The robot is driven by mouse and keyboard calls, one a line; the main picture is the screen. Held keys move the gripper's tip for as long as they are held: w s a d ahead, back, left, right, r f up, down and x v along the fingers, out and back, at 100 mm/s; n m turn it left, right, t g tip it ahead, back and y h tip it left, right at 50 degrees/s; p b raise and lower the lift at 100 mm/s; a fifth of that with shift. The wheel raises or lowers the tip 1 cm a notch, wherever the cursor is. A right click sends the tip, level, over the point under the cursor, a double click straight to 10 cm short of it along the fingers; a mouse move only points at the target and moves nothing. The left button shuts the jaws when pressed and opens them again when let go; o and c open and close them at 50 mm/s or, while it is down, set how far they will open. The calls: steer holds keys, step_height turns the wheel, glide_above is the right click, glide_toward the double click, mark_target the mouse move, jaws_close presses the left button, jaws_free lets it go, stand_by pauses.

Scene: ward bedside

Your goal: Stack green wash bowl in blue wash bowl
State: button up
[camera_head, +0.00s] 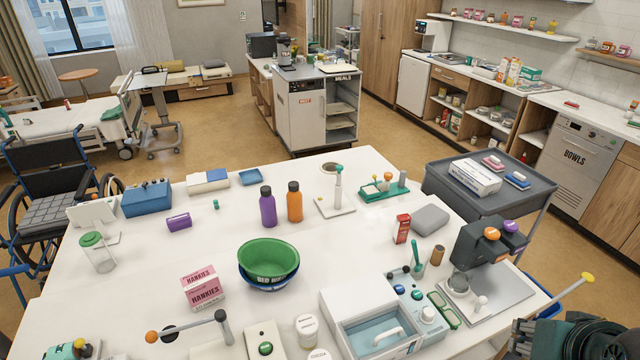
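A green wash bowl (268,257) sits in a blue wash bowl (271,285) on the white table (345,240), left of the middle. The green bowl is upright and looks empty. Only the blue bowl's lower outer wall shows beneath it, with white lettering on its front. How deep the green bowl sits inside is hidden. Part of my gripper (582,340) shows at the bottom right corner, cut off by the frame edge and far from the bowls. Its fingers cannot be made out clearly.
A white basin unit (345,305) is at the front right. A dark dispenser (485,245) stands near my gripper.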

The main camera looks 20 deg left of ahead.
steer(key=w+a+r+n+g+y+p, duration=0.15)
steer(key=w+a+n, duration=0.3)
steer(key=a, duration=0.65)
steer(key=w+a+r+n+g+p, duration=0.1)
steer(key=w+a+n+p, duration=0.3)
steer(key=a, duration=0.6)
steer(key=w+a+r+n+g, duration=0.2)
steer(key=w+a, duration=0.3)
steer(key=a, duration=0.6)
steer(key=s+a+f+n+g+p, duration=0.1)
steer(key=s+a+f+n, duration=0.1)
steer(key=a, duration=0.9)
steer(key=s+a+f+n+h+p, duration=0.1)
steer(key=s+a+f+n+p, duration=0.1)
steer(key=a+f, duration=0.4)
steer(key=s+a+f+n+g+p, duration=0.1)
steer(key=s+a+f+n, duration=0.3)
steer(key=a, duration=1.2)
steer(key=shift+a+f+n+g+h+p, duration=0.15)
steer(key=shift+a+n+g+h+p, duration=0.15)
steer(key=shift+n, duration=0.35)
steer(key=shift+d, duration=0.1)
steer(key=shift+f, duration=0.1)
